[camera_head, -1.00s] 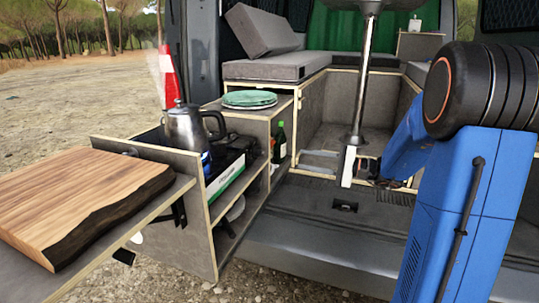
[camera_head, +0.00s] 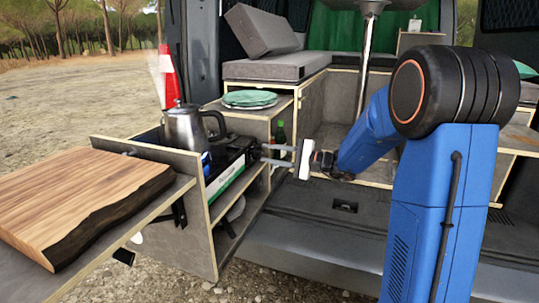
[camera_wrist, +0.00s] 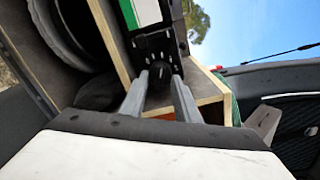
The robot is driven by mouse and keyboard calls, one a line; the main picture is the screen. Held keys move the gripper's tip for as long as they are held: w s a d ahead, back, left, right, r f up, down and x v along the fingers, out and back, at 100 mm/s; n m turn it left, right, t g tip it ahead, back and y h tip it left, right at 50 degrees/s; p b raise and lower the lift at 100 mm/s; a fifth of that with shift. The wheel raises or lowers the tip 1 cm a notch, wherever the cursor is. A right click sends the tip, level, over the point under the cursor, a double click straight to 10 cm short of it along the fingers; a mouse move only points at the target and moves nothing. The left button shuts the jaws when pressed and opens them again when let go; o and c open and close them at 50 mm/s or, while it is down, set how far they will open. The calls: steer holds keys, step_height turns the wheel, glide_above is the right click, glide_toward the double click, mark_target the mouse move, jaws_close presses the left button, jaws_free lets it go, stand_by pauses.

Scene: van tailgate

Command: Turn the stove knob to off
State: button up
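The stove (camera_head: 232,160) is a low black unit with a white and green side, on top of the pull-out kitchen box. A steel kettle (camera_head: 184,128) stands on it. My gripper (camera_head: 263,153) reaches in from the right, its two grey fingers pointing at the stove's right end. In the wrist view my gripper (camera_wrist: 160,80) has its fingers apart, with a small dark stove knob (camera_wrist: 161,70) between or just beyond the tips. I cannot tell whether they touch it. The knob's turn position is too dark to read; the knob is hidden in the head view.
A wooden cutting board (camera_head: 85,200) lies on the extended shelf at left. Green plates (camera_head: 250,98) sit on the cabinet behind the stove. The van floor edge (camera_head: 320,235) lies below my arm.

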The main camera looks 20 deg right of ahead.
steer(key=shift+w+a, duration=0.1)
steer(key=shift+a, duration=0.05)
jaws_close()
steer(key=shift+m, duration=0.3)
steer(key=m, duration=0.6)
steer(key=shift+f, duration=0.1)
steer(key=m, duration=0.6)
steer(key=shift+m, duration=0.3)
stand_by(0.5)
